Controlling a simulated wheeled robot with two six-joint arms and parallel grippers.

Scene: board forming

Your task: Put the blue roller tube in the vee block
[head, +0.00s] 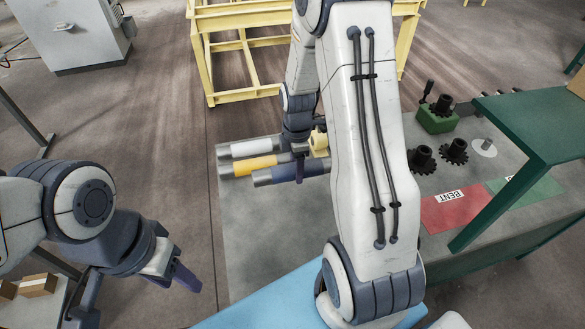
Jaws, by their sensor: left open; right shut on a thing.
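The blue roller tube (284,174) has grey ends and lies level near the far left part of the grey table (265,240). My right gripper (300,168) reaches down from above and is shut on the tube near its middle. I cannot tell whether the tube touches the table. A small pale yellow piece (319,142) shows just behind the tube, partly hidden by my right arm. I cannot tell whether it is the vee block. My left gripper (142,300) is open and empty at the lower left, off the table's left edge.
A white tube (250,147) and a yellow tube (256,165) lie beside the blue one. Black gears (453,151), a green block (436,120) and a red "BENT" mat (457,207) are right of my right arm. A green frame (530,125) stands over the table's right side.

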